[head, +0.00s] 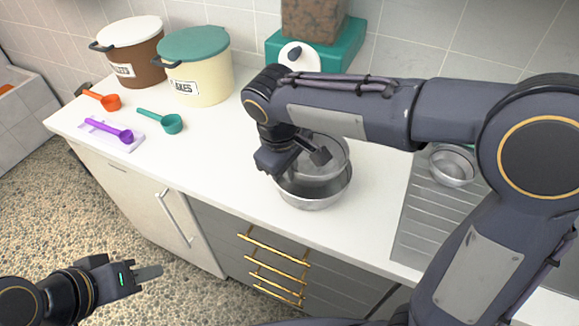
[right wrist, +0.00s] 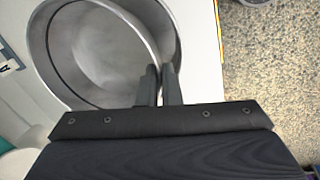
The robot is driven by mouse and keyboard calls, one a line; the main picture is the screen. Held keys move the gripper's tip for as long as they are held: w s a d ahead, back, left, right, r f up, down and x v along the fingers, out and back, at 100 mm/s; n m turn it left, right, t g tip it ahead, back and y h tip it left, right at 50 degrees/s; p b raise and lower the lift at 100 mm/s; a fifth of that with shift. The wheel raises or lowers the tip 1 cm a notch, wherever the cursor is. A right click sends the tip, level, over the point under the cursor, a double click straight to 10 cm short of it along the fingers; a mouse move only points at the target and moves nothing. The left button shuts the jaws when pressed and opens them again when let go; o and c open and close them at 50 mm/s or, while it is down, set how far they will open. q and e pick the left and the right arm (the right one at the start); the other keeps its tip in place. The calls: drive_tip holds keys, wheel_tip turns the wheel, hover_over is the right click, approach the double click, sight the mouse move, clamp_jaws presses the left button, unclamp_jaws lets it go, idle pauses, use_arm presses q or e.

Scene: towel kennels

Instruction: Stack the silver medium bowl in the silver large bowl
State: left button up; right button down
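The silver large bowl (head: 317,201) stands upright on the white counter near its front edge. The silver medium bowl (head: 328,157) is over the large bowl's opening, with its lower part overlapping it; I cannot tell whether they touch. My right gripper (head: 300,160) reaches down at the medium bowl's left side. In the right wrist view, its two fingers (right wrist: 159,85) are close together with the medium bowl's (right wrist: 95,50) rim between them, and the large bowl (right wrist: 174,42) shows around it. My left gripper (head: 145,274) is away from the counter over the floor, its finger opening unclear.
A small silver bowl (head: 452,165) sits on the drainboard (head: 415,221) at right. A teal scoop (head: 171,123), purple scoop (head: 123,135), orange scoop (head: 110,102) and lidded brown (head: 145,66) and cream (head: 203,84) canisters stand left. The counter between scoops and bowls is clear.

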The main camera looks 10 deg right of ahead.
drive_tip(key=shift+f, duration=0.55)
drive_tip(key=c, duration=1.6)
unclamp_jaws()
drive_tip(key=shift+r, duration=0.1)
drive_tip(key=shift+r, duration=0.2)
wheel_tip(320, 180, up, 12)
drive_tip(key=s+a+r+p, duration=0.1)
drive_tip(key=s+a, duration=0.1)
drive_tip(key=s+d+f+m+y, duration=0.2)
drive_tip(key=s+d, duration=0.1)
drive_tip(key=d, duration=0.3)
drive_tip(key=s+d+f+m+y, duration=0.2)
drive_tip(key=s+d+f, duration=0.1)
drive_tip(key=d, duration=0.3)
drive_tip(key=s+d+f+m+t, duration=0.1)
drive_tip(key=s+f+m, duration=0.1)
drive_tip(key=s, duration=0.1)
drive_tip(key=s+d+f+m+t+y, duration=0.1)
drive_tip(key=s+f+m, duration=0.1)
drive_tip(key=s+f, duration=0.1)
drive_tip(key=s+d+f+m+t, duration=0.1)
drive_tip(key=s+f+m+t, duration=0.1)
drive_tip(key=s, duration=0.1)
drive_tip(key=shift+s+d+f, duration=0.15)
drive_tip(key=shift+s+f, duration=0.05)
drive_tip(key=shift+s, duration=0.2)
